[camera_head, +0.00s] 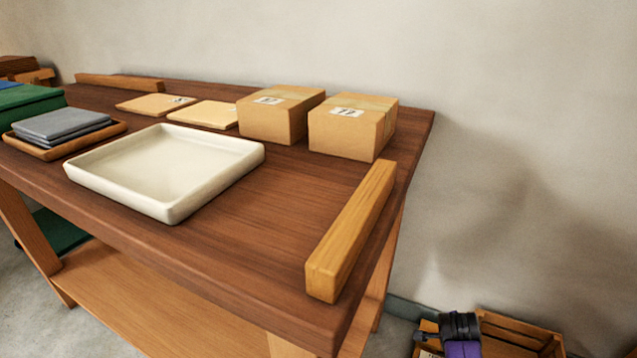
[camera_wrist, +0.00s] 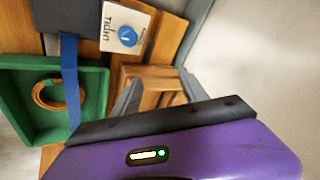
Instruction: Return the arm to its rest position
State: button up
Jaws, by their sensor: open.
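My gripper (camera_wrist: 158,78) shows in the wrist view beyond its purple housing and black bar. Its two grey fingers stand apart with nothing held between them. A wooden piece shows behind the gap between the fingers. In the head view, a purple and black part of my arm (camera_head: 461,335) shows low at the right, beside the workbench and below its top. The rest of my arm is out of that view.
The workbench (camera_head: 255,215) bears a cream tray (camera_head: 165,207), two cartons (camera_head: 345,135) and a wooden rail (camera_head: 350,235). A wooden crate (camera_head: 520,335) is near my arm. The wrist view shows a green tray (camera_wrist: 20,100) and a white box with a blue knob (camera_wrist: 140,22).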

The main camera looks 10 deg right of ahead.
jog(key=s+a+r+n+t+y, duration=0.2)
jog(key=s+a+r+n+t, duration=0.2)
jog(key=s+a+r+n, duration=0.45)
jog(key=s+a+r+n+t+y, duration=0.1)
jog(key=s+a+r+n+t, duration=0.4)
jog(key=s+r, duration=0.65)
jog(key=s+a+r+n+t+y, duration=0.2)
jog(key=s+a+r+n+t, duration=0.35)
jog(key=s, duration=0.75)
jog(key=s+a+r+g, duration=0.1)
jog(key=s+a+g, duration=0.25)
jog(key=s, duration=0.35)
notch_tip(320, 180, up, 32)
jog(key=p, duration=3.3)
jog(key=shift+r, duration=0.1)
